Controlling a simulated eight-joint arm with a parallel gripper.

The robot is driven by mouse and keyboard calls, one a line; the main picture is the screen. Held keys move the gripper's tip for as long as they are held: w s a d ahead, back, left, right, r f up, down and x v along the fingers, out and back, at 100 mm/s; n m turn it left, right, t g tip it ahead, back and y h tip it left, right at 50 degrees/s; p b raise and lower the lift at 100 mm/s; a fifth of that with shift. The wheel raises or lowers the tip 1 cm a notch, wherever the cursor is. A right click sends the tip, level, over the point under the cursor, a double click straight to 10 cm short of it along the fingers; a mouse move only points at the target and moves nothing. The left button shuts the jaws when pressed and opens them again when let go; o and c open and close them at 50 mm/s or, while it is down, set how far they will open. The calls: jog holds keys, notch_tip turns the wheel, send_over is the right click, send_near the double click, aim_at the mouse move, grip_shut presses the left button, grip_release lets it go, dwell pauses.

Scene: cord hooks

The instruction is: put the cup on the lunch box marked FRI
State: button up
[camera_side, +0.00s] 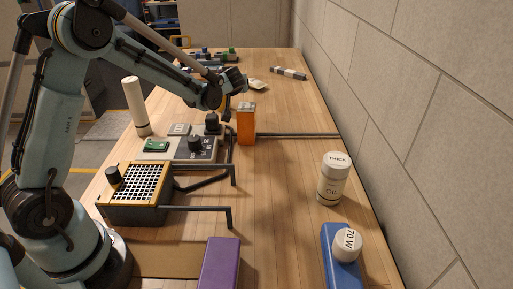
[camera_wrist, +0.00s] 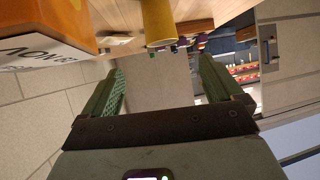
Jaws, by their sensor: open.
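My gripper (camera_wrist: 161,67) is open in the wrist view, with two green ridged fingers and nothing between them. In the side view my gripper (camera_side: 236,80) is in the air above the far half of the bench, above and slightly left of an upright orange box (camera_side: 246,125); its jaws are too small to make out there. In the wrist view an orange block with a white face (camera_wrist: 45,52) carries upside-down lettering that I cannot read surely. A yellow cylinder (camera_wrist: 158,22) shows beyond the fingers. I cannot surely identify the cup, and no FRI mark is readable.
A cream cylinder (camera_side: 135,106), a grey panel with knobs (camera_side: 195,147) and a grille box (camera_side: 135,188) with dark bars stand left. A wall (camera_side: 420,100) borders the right.

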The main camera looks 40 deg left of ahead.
jog(key=s+d+r+m+h, duration=0.2)
jog(key=s+d+m+h, duration=0.8)
jog(key=s+d, duration=0.9)
jog(key=s, duration=0.4)
jog(key=shift+d+r+m+t, duration=0.15)
jog(key=shift+d+m+t, duration=0.15)
jog(key=shift+d+m, duration=0.1)
